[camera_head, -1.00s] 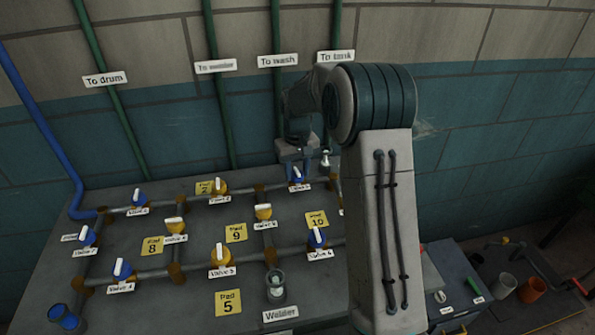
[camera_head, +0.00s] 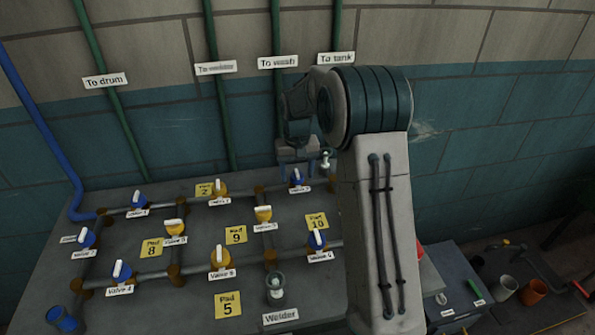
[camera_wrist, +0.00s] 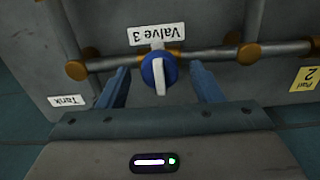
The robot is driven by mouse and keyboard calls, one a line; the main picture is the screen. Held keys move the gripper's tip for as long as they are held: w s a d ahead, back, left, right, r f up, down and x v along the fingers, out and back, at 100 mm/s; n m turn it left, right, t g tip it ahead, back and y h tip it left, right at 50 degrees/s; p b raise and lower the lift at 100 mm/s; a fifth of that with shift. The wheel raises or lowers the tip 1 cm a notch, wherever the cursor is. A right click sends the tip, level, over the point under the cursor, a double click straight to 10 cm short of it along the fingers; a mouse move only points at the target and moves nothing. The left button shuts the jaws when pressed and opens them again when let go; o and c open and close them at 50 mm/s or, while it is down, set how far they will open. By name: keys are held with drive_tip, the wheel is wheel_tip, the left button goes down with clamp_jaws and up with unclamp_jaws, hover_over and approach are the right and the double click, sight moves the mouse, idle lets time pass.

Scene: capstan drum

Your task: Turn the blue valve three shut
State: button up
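Blue valve three (camera_head: 297,178) is on the far pipe run of the grey bench, with its label in front of it. In the wrist view the same valve (camera_wrist: 149,74) has a blue round body and a white handle (camera_wrist: 160,76). The handle lies across the pipe. My gripper (camera_wrist: 160,82) is open, with one blue finger on each side of the valve. Gaps show between the fingers and the valve, and I see no contact. In the head view my gripper (camera_head: 297,153) is just behind and above valve three, partly hidden by my arm.
Yellow valves (camera_head: 219,188) and other blue valves (camera_head: 317,240) stand on the pipe network nearby. Yellow pad labels (camera_head: 236,235) lie on the bench. Green pipes (camera_head: 279,100) run up the wall behind. A small spout (camera_head: 325,159) stands right of my gripper.

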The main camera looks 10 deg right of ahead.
sight(297, 172)
wheel_tip(297, 172, up, 14)
idle(0.7)
drive_tip(key=shift+f, duration=0.1)
drive_tip(key=s+r+t, duration=0.2)
drive_tip(key=s+r, duration=0.1)
drive_tip(key=s, duration=1.3)
drive_tip(key=s+f, duration=0.3)
drive_tip(key=s, duration=0.5)
drive_tip(key=s+f+t, duration=0.1)
drive_tip(key=s+f, duration=0.2)
drive_tip(key=s, duration=0.5)
drive_tip(key=shift+d+f, duration=0.15)
